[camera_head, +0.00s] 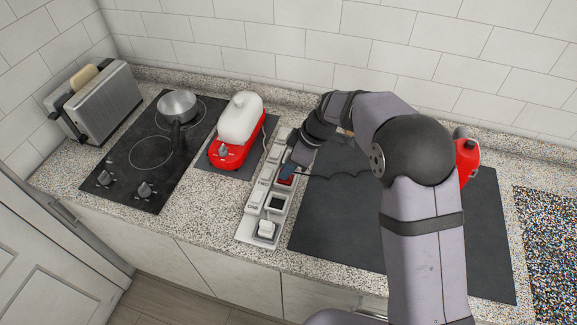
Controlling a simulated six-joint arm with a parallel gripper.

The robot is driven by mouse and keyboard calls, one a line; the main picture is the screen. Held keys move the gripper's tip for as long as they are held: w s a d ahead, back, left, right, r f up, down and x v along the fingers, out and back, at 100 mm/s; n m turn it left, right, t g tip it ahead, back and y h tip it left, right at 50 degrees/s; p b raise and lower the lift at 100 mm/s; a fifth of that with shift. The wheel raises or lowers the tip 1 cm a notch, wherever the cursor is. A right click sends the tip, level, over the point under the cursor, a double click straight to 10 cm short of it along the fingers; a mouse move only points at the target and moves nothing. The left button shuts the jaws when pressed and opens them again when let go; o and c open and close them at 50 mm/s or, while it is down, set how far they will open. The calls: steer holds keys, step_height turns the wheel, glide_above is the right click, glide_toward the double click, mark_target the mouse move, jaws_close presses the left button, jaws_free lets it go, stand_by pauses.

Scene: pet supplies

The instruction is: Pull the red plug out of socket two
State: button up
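The pale grey power strip (246,233) runs front to back across the middle of the counter. The red plug (285,181) sits at the strip, about midway along it, and only a small part of it shows. My gripper (290,169) points down at the red plug, right over it or against it. The gripper and wrist hide most of the plug and the far part of the strip. I cannot tell whether the fingers are open or shut. A dark cord (338,176) runs right from near the plug.
A white plug (267,228) sits at the strip's near end. A red appliance with a white top (240,118) stands left of the strip. A black cooktop (152,152) with a pot and a toaster (98,102) are farther left. My arm partly hides a red object (467,155) at right.

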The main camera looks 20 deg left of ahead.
jaws_close()
steer(key=shift+r, duration=0.25)
steer(key=shift+r+p, duration=1.15)
steer(key=shift+r, duration=0.95)
